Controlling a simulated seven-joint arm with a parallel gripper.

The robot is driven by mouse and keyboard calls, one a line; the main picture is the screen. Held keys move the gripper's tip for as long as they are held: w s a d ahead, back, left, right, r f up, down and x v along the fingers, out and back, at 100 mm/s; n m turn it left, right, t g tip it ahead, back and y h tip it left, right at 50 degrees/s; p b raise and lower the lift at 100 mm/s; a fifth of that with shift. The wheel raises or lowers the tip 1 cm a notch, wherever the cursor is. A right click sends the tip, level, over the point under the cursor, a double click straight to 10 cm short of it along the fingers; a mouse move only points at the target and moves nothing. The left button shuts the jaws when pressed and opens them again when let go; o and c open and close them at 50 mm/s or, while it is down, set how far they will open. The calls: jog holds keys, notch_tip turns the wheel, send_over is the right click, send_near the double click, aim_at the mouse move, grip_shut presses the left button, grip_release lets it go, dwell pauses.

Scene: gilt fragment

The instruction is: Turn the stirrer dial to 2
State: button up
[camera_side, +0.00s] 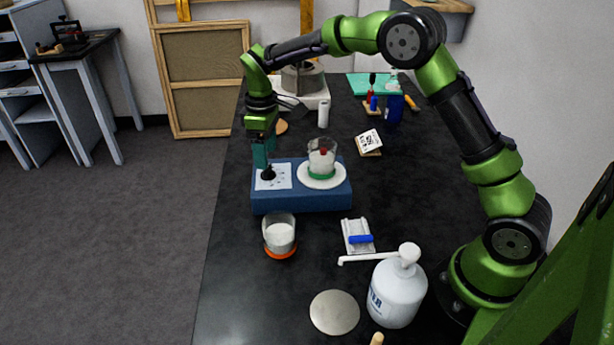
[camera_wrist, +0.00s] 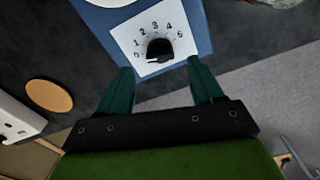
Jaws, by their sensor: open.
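The stirrer (camera_side: 310,195) is a blue box on the black bench with a white round plate on top. Its black dial (camera_wrist: 159,48) sits on a white panel (camera_wrist: 125,38) numbered 0 to 5. A light mark at the dial's lower left seems to lie near the 0, but it is too small to read surely. The dial also shows in the side view (camera_side: 268,175). My gripper (camera_wrist: 159,66) is open, its two teal fingers apart, with the dial ahead between their tips. In the side view my gripper (camera_side: 264,153) is just above the dial; contact cannot be told.
A beaker (camera_side: 322,157) with white contents stands on the stirrer's plate, right of the dial. Another beaker (camera_side: 280,235) stands in front on an orange ring. A white pump bottle (camera_side: 397,291) and a metal disc (camera_side: 334,312) are nearer. A white cylinder (camera_side: 323,113) stands behind.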

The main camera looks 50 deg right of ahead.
aim_at(268, 172)
jog(key=shift+f, duration=2.05)
jog(key=shift+c, duration=0.5)
jog(key=c, duration=1)
